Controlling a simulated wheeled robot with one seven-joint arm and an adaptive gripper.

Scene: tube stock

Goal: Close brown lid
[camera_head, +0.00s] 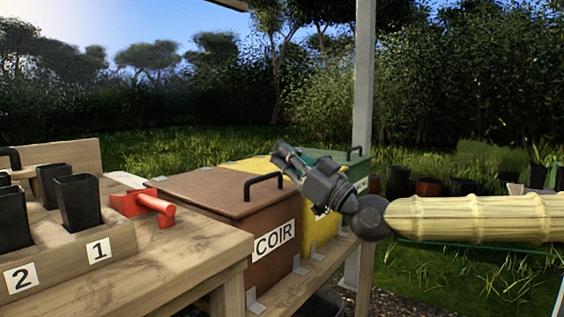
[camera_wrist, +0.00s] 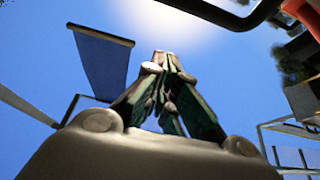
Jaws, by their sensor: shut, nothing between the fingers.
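The brown lid (camera_head: 212,188) lies flat, or nearly so, on top of the brown bin (camera_head: 259,268) marked COIR. Its black bar handle (camera_head: 265,181) stands up near the right edge. My gripper (camera_head: 280,150) is above the right side of the bins, to the right of the handle in the picture, with its fingers pointing up and left. In the wrist view my gripper (camera_wrist: 167,58) has its fingers drawn together with nothing between them. I cannot tell whether it touches the handle.
A yellow bin (camera_head: 322,230) and a green bin (camera_head: 352,172) stand behind the brown one. The wooden bench (camera_head: 175,255) at left holds black pots (camera_head: 78,203) and a red tool (camera_head: 150,205). A grey post (camera_head: 363,80) rises behind my gripper.

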